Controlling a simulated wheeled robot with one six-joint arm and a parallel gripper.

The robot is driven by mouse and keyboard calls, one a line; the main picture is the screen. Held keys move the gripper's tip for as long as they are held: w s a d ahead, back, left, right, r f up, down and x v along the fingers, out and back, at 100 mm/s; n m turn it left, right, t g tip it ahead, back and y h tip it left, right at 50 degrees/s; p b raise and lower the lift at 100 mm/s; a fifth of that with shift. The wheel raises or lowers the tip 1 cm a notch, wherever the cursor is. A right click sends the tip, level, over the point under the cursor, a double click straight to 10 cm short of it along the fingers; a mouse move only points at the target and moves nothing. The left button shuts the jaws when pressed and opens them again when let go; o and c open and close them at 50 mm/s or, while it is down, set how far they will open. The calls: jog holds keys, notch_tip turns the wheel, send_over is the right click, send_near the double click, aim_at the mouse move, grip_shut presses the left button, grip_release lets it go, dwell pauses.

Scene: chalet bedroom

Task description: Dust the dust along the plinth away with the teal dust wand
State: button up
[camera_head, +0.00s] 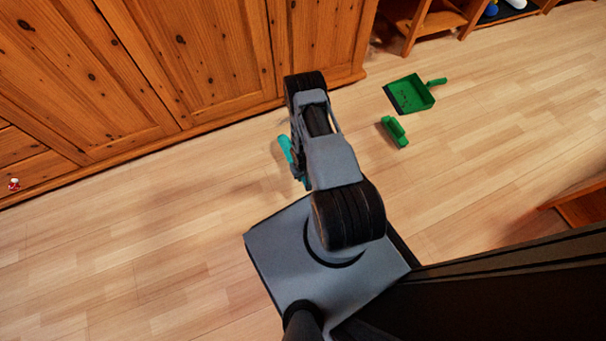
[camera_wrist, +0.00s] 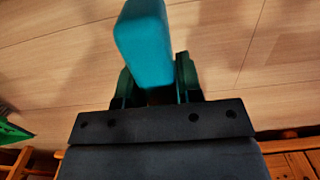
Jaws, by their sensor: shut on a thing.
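The teal dust wand (camera_head: 286,148) shows beside my arm in the head view, close to the foot of the wooden cupboard. In the wrist view the teal wand (camera_wrist: 146,42) sits between the two fingers of my gripper (camera_wrist: 158,80), which is shut on it. In the head view my arm hides most of the gripper (camera_head: 300,172). The plinth (camera_head: 120,160) runs along the bottom of the cupboard front. I cannot make out the dust clearly; a faint grey patch by the plinth is partly behind my arm.
A green dustpan (camera_head: 410,94) and a green brush (camera_head: 395,132) lie on the floor to the right of my arm. An open wooden shelf (camera_head: 432,22) stands at the top right. A wooden piece of furniture (camera_head: 585,205) is at the right edge. The floor at left is clear.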

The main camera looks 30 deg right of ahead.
jog(key=f+b, duration=0.2)
jog(key=f, duration=0.1)
jog(key=f+b, duration=0.1)
jog(key=shift+w+f, duration=0.2)
jog(key=shift+w, duration=0.15)
jog(key=w+b, duration=0.1)
jog(key=w, duration=0.2)
jog(key=w+d, duration=0.1)
jog(key=w, duration=0.3)
jog(key=w+b, duration=0.1)
jog(key=w, duration=0.2)
jog(key=shift+w+d+r+b, duration=0.25)
jog(key=shift+w+r+b, duration=0.05)
jog(key=shift+r, duration=0.05)
jog(key=shift+w+d, duration=0.15)
jog(key=shift+w, duration=1.15)
jog(key=shift+f, duration=0.2)
jog(key=shift+d, duration=0.1)
